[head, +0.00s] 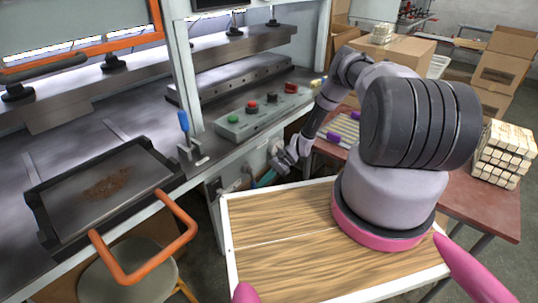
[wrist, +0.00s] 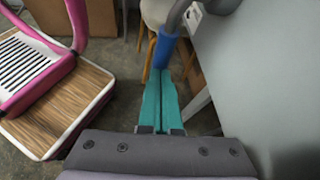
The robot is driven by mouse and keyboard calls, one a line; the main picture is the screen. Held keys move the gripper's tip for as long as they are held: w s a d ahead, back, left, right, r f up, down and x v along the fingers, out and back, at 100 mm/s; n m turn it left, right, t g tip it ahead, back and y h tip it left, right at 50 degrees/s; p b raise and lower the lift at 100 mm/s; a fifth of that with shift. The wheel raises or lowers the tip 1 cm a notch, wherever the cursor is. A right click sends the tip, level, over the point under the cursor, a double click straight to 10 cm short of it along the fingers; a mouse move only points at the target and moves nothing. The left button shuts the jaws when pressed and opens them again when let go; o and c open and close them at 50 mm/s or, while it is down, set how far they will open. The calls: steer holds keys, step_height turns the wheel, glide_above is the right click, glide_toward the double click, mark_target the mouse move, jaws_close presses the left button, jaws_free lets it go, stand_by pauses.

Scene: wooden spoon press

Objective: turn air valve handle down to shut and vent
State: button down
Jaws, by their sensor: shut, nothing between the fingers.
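The blue valve handle (wrist: 165,50) shows in the wrist view, just beyond my fingertips. It joins a grey curved pipe or fitting (wrist: 179,14) at the top of that view. My gripper (wrist: 163,80) has its two teal fingers together with nothing between them. Their tips lie at or very near the near end of the handle; I cannot tell if they touch. In the head view my gripper (head: 265,179) is low beside the press bench's side panel, and the handle cannot be made out clearly there.
A grey panel (wrist: 265,75) stands close on the right in the wrist view. In the head view, a control box (head: 262,113) with buttons and a dark tray (head: 70,212) are on the bench. Stacked wooden pieces (head: 502,155) are at right.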

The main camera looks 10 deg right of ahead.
steer(key=shift+s+a, duration=0.15)
steer(key=v, duration=1.1)
steer(key=shift+f, duration=0.1)
